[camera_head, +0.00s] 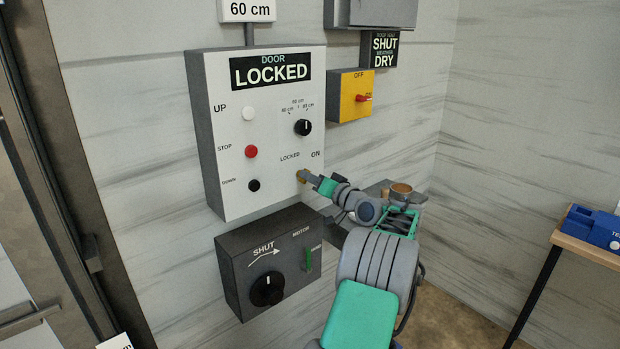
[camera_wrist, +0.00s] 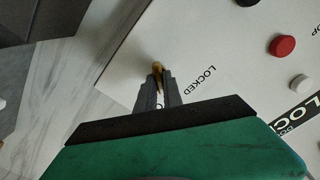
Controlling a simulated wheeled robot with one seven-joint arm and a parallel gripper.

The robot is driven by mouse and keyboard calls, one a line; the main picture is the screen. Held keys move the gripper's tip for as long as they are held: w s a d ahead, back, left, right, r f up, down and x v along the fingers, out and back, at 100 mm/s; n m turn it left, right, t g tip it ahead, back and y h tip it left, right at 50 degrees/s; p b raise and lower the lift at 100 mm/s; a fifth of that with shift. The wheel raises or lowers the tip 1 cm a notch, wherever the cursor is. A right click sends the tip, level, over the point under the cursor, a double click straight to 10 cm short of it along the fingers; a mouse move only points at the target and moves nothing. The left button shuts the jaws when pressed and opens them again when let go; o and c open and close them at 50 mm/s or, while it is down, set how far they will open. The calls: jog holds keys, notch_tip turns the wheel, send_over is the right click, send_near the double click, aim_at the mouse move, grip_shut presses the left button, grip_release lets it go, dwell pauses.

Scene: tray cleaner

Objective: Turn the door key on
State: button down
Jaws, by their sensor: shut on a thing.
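The door key (camera_head: 301,176) is a small brass key at the lower right of the white control panel (camera_head: 226,135), below the marks LOCKED and ON. It also shows in the wrist view (camera_wrist: 157,70). My gripper (camera_head: 308,177) is shut on the key, and the dark fingers (camera_wrist: 157,88) close around it in the wrist view. The fingers hide part of the key, so its exact angle is hard to tell. The display (camera_head: 270,71) at the panel's top reads DOOR LOCKED.
The panel has a white UP button (camera_head: 249,113), a red STOP button (camera_head: 251,151), a black DOWN button (camera_head: 254,185) and a height knob (camera_head: 302,127). A dark box (camera_head: 240,262) with a knob and green lever sits below. A yellow switch box (camera_head: 346,104) is at upper right.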

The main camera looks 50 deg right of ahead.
jog(key=m+p, duration=0.1)
jog(key=m, duration=0.3)
jog(key=shift+d+m, duration=0.1)
jog(key=shift+m, duration=0.2)
dwell(0.3)
jog(key=c, duration=1.5)
grip_release()
jog(key=b+v, duration=0.2)
jog(key=v, duration=0.6)
